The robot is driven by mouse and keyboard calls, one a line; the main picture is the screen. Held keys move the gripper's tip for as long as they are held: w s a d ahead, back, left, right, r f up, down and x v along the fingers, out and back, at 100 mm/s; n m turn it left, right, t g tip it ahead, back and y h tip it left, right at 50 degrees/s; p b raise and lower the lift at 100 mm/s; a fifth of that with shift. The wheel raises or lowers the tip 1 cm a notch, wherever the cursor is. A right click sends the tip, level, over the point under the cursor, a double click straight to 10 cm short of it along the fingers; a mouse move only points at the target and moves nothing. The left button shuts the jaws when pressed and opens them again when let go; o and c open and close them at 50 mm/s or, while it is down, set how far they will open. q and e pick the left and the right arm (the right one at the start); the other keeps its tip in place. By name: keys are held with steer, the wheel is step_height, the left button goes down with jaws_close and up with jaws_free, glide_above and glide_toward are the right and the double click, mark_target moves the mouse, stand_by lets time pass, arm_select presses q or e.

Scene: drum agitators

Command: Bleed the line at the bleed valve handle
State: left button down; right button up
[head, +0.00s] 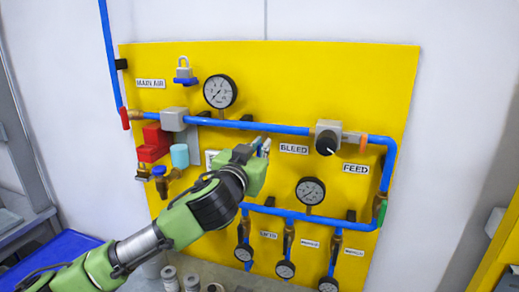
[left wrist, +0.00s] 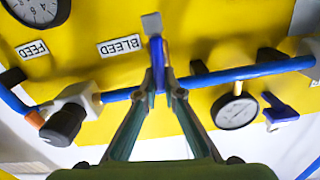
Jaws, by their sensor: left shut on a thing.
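My left gripper (head: 262,147) reaches up from the lower left to the yellow panel (head: 350,75), just left of the BLEED label (head: 294,149). In the left wrist view the gripper (left wrist: 164,84) has its two fingers closed together on the blue bleed valve handle (left wrist: 157,58). The handle stands across the blue pipe (left wrist: 115,95), with a grey end piece (left wrist: 151,24) beyond it. In the head view the gripper and wrist hide most of the handle. My right gripper is not in view.
A black knob (head: 326,143) sits at the FEED label (head: 356,168) to the right. A red block (head: 154,144) and several small gauges surround the arm.

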arm_select(q)
steer(key=m, duration=0.2)
steer(key=shift+s+d+f+m, duration=0.1)
steer(key=shift+d+m, duration=0.2)
steer(key=shift+s+d+f+m+p, duration=0.1)
steer(key=shift+d+f+m+p, duration=0.2)
steer(key=shift+m, duration=1.95)
steer(key=shift+s+d+f+m+p, duration=0.2)
steer(key=shift+f+m, duration=0.35)
steer(key=shift+m, duration=1.75)
steer(key=shift+d+f+m+p, duration=0.15)
steer(key=shift+d+f+m, duration=0.25)
steer(key=shift+m, duration=1.85)
steer(key=shift+f, duration=0.1)
steer(key=c, duration=2.1)
jaws_free()
steer(key=shift+c, duration=0.2)
steer(key=shift+a, duration=0.1)
